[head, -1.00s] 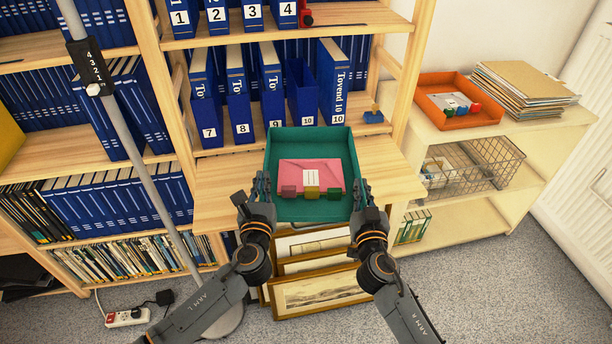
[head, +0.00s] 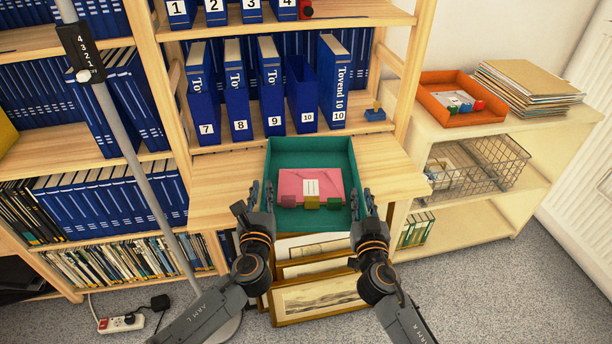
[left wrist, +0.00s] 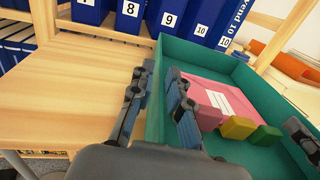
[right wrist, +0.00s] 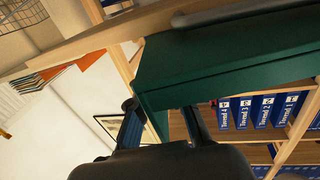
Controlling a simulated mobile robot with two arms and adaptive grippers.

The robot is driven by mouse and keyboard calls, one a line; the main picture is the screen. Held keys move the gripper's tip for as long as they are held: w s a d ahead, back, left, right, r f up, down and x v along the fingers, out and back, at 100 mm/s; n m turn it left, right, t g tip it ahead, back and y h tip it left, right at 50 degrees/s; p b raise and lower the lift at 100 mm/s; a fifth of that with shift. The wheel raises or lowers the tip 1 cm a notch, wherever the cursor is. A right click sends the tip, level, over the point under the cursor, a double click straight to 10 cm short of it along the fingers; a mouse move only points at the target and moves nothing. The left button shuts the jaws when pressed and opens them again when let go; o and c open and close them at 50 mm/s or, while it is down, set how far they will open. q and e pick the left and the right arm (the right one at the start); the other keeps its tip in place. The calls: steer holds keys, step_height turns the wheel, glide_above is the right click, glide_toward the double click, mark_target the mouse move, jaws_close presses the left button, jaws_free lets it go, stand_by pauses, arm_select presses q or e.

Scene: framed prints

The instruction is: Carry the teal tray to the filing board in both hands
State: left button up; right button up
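The teal tray (head: 338,219) is level at the front edge of the pale wooden board (head: 220,190), its front overhanging the edge. I cannot tell whether it touches the board. It holds a pink folder (head: 300,182) with a white label and a dark pink, a yellow (head: 312,203) and a green block (head: 334,203). My left gripper (head: 261,192) has its fingers either side of the tray's left wall, also seen in the left wrist view (left wrist: 156,90). My right gripper (head: 364,200) is at the right wall; its grip is partly hidden in the right wrist view (right wrist: 158,108).
Blue numbered binders (head: 237,105) stand behind the tray. A blue stamp (head: 375,113) sits to their right. An orange tray (head: 440,112), papers (head: 525,85) and a wire basket (head: 500,155) are on the right unit. Framed prints (head: 318,297) lean below. A grey pole (head: 120,145) rises at left.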

arm_select(q)
steer(key=shift+s, duration=0.1)
arm_select(e)
steer(key=shift+s, duration=0.2)
arm_select(q)
steer(key=s, duration=1.1)
steer(key=shift+s+d, duration=0.35)
steer(key=shift+s, duration=0.05)
arm_select(e)
steer(key=s, duration=1.1)
steer(key=shift+s+d, duration=0.25)
steer(key=shift+s, duration=0.1)
steer(key=shift+r, duration=0.1)
